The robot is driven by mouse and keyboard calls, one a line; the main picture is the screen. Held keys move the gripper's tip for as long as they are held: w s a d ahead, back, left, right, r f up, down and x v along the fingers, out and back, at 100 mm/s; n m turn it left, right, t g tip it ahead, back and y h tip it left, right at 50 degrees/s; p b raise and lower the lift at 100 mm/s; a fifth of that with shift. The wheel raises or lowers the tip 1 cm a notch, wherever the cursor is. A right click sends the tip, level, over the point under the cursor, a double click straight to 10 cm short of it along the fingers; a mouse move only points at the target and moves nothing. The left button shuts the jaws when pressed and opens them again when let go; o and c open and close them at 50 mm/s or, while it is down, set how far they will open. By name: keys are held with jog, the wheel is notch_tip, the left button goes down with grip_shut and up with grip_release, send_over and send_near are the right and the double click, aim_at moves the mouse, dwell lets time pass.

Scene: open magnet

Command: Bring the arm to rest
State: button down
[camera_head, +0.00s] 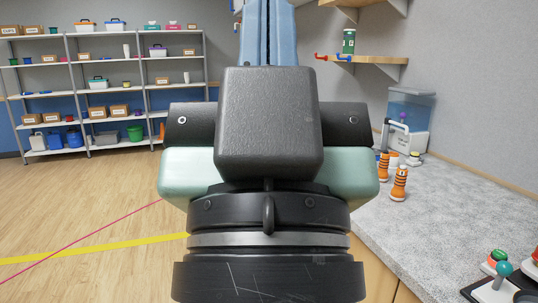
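My gripper (267,22) fills the middle of the head view, pointing up and away from the camera. Its two light blue fingers lie side by side with only a thin dark line between them, so it looks shut. Nothing shows between the fingers, but their tips are cut off by the top edge. My black wrist housing and pale green gripper sides hide what lies behind them. The gripper is raised clear of the counter (460,205) at the right and touches nothing that I can see.
Orange-striped objects (398,184), a blue-and-clear container (409,112) and a joystick (503,270) stand on the counter. A wooden wall shelf (366,59) holds a green can (348,41). Grey shelving (146,92) stands far left. The wooden floor (100,200) at left is clear, with yellow and red lines.

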notch_tip(320, 180, up, 21)
jog(key=p, duration=1.8)
jog(key=shift+p, duration=0.3)
